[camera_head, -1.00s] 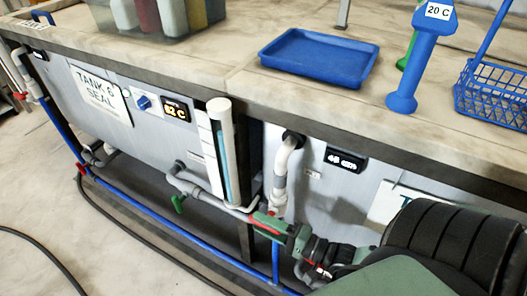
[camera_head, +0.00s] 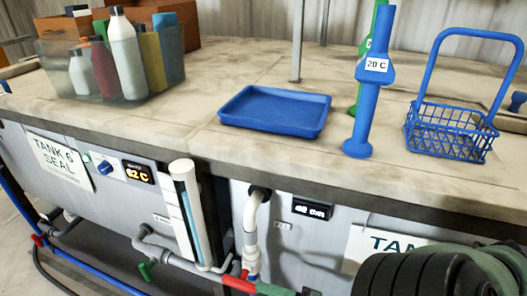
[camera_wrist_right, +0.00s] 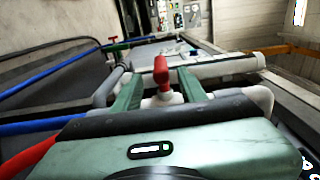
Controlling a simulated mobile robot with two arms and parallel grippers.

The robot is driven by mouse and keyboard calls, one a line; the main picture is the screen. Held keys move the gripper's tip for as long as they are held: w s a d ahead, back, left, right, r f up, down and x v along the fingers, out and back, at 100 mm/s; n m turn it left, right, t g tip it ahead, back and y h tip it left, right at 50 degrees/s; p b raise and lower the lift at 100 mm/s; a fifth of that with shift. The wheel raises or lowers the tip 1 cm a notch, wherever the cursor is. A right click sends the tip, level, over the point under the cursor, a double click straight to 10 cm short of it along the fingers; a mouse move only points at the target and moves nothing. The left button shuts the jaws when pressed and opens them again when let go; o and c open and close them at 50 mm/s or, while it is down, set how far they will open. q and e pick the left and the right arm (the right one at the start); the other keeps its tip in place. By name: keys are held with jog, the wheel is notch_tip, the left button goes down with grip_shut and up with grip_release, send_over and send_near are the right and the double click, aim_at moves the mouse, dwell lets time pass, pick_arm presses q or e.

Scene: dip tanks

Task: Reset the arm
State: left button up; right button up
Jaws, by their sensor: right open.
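My right gripper (camera_wrist_right: 158,76) is open, with its two green fingers on either side of a red valve handle (camera_wrist_right: 161,72) on a white pipe. I cannot tell if the fingers touch the handle. In the head view my right arm comes in at the lower right, and its green gripper (camera_head: 272,289) shows at the bottom edge beside the red handle (camera_head: 238,283). Part of the gripper is cut off by the frame. My left gripper is not in view.
The pipes run along the front of the tanks, with a green valve handle (camera_head: 147,270) to the left. On the counter (camera_head: 190,165) are a blue tray (camera_head: 275,112), a blue "20 C" tool (camera_head: 365,100), a blue wire basket (camera_head: 450,133) and a clear bin (camera_head: 75,60) of bottles.

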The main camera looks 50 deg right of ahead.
dwell(0.3)
jog(key=w+a+f+n+g+h, duration=0.1)
jog(key=a+f+n+g, duration=0.1)
jog(key=a+n+g, duration=0.35)
jog(key=w+a+f+n+g+h, duration=0.25)
jog(key=a+n, duration=0.35)
jog(key=a, duration=0.4)
jog(key=s+d+r+n+g+h, duration=0.35)
jog(key=s+d+g, duration=0.2)
jog(key=s, duration=0.25)
notch_tip(320, 180, down, 26)
jog(key=s+g+p, duration=0.1)
jog(key=s+p, duration=0.1)
jog(key=s+d+f+n+g+p, duration=0.1)
jog(key=s+d+f, duration=0.2)
jog(key=s+f, duration=1)
jog(key=s, duration=0.3)
jog(key=shift+d+p, duration=0.15)
jog(key=shift+p, duration=0.2)
